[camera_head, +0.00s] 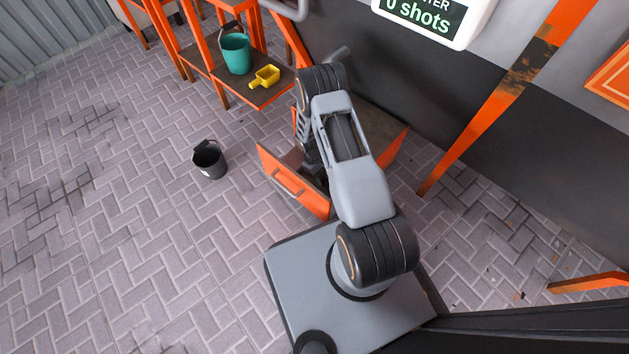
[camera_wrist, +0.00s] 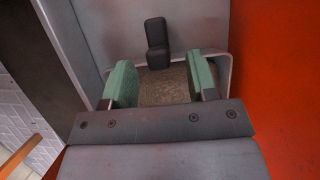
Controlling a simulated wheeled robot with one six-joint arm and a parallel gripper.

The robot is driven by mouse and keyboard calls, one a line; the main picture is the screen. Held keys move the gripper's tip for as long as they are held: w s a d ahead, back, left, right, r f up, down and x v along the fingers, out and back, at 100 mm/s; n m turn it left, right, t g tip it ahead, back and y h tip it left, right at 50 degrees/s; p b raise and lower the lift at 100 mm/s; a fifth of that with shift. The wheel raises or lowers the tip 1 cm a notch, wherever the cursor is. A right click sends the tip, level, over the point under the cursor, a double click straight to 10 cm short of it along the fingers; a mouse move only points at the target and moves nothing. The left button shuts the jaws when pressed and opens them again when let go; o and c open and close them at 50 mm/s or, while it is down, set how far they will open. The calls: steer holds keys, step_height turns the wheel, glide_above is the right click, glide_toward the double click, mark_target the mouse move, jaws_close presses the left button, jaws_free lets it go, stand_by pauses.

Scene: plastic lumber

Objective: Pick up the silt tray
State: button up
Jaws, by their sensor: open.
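My gripper (camera_wrist: 162,82) is open, with two green-padded fingers spread apart and pointing down into an open orange drawer. Between and below the fingers is a grey tray-like thing (camera_wrist: 222,68) with a speckled brown-grey surface (camera_wrist: 165,87), which looks like the silt tray. A dark, blocky piece (camera_wrist: 156,42) stands at its far side, beyond the fingers. I cannot tell whether the fingers touch the tray. In the head view my arm hides the tray, and my gripper (camera_head: 314,172) shows only as a dark shape at the drawer.
The orange drawer front (camera_head: 290,186) stands pulled out before my base. An orange wall (camera_wrist: 280,80) is close on the right in the wrist view. A black bucket (camera_head: 209,160) is on the floor. A teal bucket (camera_head: 236,56) and yellow scoop (camera_head: 265,76) sit on a shelf. Floor at left is clear.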

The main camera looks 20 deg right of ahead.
steer(key=shift+s+d+f, duration=0.1)
steer(key=shift+s+f, duration=0.15)
steer(key=shift+f, duration=0.35)
jaws_close()
